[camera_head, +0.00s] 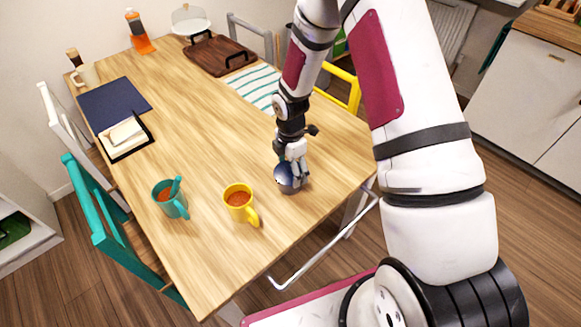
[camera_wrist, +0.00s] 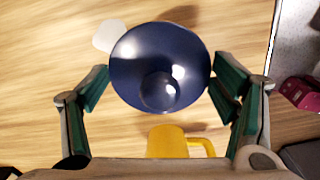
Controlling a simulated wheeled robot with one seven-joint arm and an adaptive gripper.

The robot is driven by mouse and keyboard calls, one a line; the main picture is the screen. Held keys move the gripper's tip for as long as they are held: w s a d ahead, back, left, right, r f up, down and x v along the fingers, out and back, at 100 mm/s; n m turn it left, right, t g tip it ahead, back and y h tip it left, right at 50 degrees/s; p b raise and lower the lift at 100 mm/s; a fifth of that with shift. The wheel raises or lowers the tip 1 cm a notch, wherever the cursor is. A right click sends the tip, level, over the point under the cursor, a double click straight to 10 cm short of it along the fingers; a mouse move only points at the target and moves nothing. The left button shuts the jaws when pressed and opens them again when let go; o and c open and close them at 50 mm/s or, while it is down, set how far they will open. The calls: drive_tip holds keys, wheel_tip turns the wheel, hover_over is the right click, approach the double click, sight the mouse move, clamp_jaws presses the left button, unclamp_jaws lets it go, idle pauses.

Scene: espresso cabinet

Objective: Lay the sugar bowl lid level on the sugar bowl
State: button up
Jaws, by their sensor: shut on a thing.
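The sugar bowl lid (camera_wrist: 160,48), dark blue, round and shiny with a round knob, fills the middle of the wrist view. My gripper (camera_wrist: 162,82) is shut on it, with one green-padded finger at each side of its rim. In the head view, my gripper (camera_head: 293,160) points down near the table's right edge, with the blue lid (camera_head: 282,174) just below it. A grey-blue surface (camera_head: 290,188) shows under the lid; it may be the sugar bowl. I cannot tell whether the lid touches the bowl or lies level.
A yellow mug (camera_head: 239,198) stands left of my gripper, and a teal mug (camera_head: 168,197) further left. A small whitish thing (camera_wrist: 109,36) shows beside the lid in the wrist view. A striped cloth (camera_head: 249,88) lies behind. The table's middle (camera_head: 190,125) is clear.

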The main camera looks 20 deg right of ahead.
drive_tip(key=o, duration=1.2)
drive_tip(key=shift+r+p, duration=1.15)
drive_tip(key=shift+r, duration=2.35)
drive_tip(key=shift+r, duration=0.1)
